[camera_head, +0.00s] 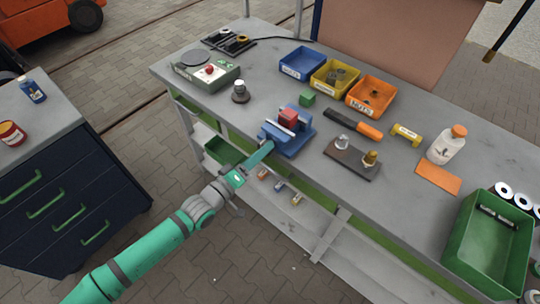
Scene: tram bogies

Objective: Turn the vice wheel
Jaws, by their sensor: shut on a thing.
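The blue vice (293,145) stands at the front edge of the grey workbench, with a red block (288,117) between its jaws. My green arm reaches up from the lower left. My gripper (264,150) is at the near left side of the vice and is shut on the vice wheel. The wheel is mostly hidden by the gripper and too small to make out, so its angle cannot be told.
A brown plate (352,160) with two fittings lies right of the vice. A small green block (308,99) and a grey-based round part (240,93) stand behind. Blue (300,61), yellow (334,77) and orange (371,95) bins line the back. A dark drawer cabinet (70,200) stands left.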

